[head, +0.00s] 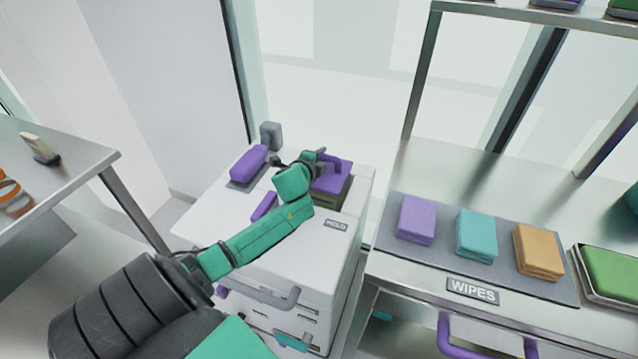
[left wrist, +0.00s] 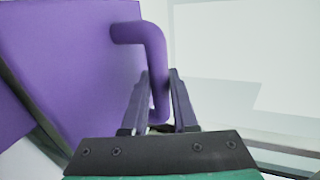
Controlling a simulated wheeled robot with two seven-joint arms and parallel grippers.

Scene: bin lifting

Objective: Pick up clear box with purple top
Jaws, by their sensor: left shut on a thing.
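The box with the purple top (head: 338,174) is over the top of the white cabinet marked HOLD, near its right edge. Its side is dark and greenish in the head view. My left gripper (head: 309,162) is at the left of its top. In the left wrist view, the bent purple handle (left wrist: 152,52) on the purple lid (left wrist: 70,60) runs between the fingers of my left gripper (left wrist: 160,85), which is shut on it. My forearm and gripper hide part of the box. I cannot tell whether it touches the cabinet. My right gripper is not in view.
The white cabinet (head: 300,240) also holds another purple-topped item (head: 249,164), a grey block (head: 270,135) and a small purple piece (head: 265,206). A metal table (head: 80,160) stands left. The WIPES counter (head: 400,270) at right holds folded cloths and a green-topped tray (head: 612,272).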

